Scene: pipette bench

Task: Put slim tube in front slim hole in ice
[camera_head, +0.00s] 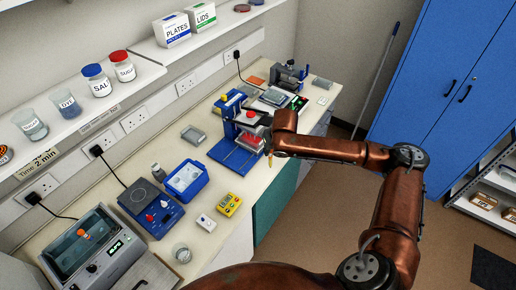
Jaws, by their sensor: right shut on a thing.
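My right gripper (270,152) hangs over the front edge of the bench, to the right of the blue stand. It is small and partly hidden by its own arm. It is shut on a slim amber-yellow tube (270,161), which points downward. The ice box (203,177) is a blue tub with a white top, left of my right gripper and well apart from it. Its holes are too small to tell apart. My left gripper is not in view.
A blue stand with red parts (226,152) is close to my right gripper. A yellow block (229,204), a white switch box (206,222) and a glass beaker (181,253) stand near the ice box. A blue hotplate (150,207) is left of it. Shelves run along the wall.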

